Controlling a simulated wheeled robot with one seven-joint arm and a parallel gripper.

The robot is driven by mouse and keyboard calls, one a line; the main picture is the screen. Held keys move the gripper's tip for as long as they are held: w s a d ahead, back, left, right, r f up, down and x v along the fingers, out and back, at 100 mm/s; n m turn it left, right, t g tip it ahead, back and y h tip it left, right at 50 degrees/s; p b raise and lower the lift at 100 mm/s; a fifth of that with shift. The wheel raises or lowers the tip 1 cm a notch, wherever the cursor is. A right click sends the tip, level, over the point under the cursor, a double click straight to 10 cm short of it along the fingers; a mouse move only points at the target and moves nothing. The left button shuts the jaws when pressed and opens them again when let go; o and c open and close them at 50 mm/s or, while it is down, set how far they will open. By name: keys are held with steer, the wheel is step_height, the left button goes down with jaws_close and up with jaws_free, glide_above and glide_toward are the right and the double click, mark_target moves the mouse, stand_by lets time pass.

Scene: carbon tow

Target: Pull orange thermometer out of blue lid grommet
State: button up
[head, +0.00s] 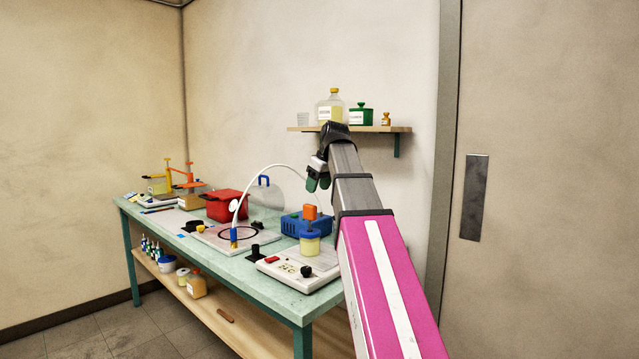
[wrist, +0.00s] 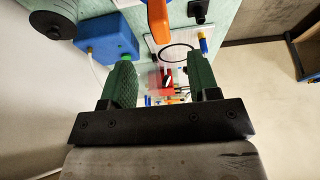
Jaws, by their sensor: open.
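The orange thermometer (head: 310,212) stands upright in the blue lid (head: 310,234) of a jar with pale yellow contents (head: 310,246). The jar is on a white stirrer plate (head: 298,268) at the near end of the bench. My gripper (head: 318,183) has green fingers and hangs above the thermometer, apart from it. It is open and empty. In the wrist view the orange thermometer (wrist: 158,22) shows at the top edge, beyond the gap between my fingers (wrist: 159,68). The grommet is too small to make out.
A blue box (head: 292,225) stands close behind the jar. A white hose (head: 262,172) arches over the bench on the left. A red box (head: 226,205) sits farther back. A wall shelf (head: 350,129) with bottles is behind my wrist.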

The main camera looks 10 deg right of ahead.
mark_target(310, 210)
steer(key=x, duration=0.9)
steer(key=shift+f, duration=0.45)
steer(key=shift+c, duration=0.3)
steer(key=c, duration=0.9)
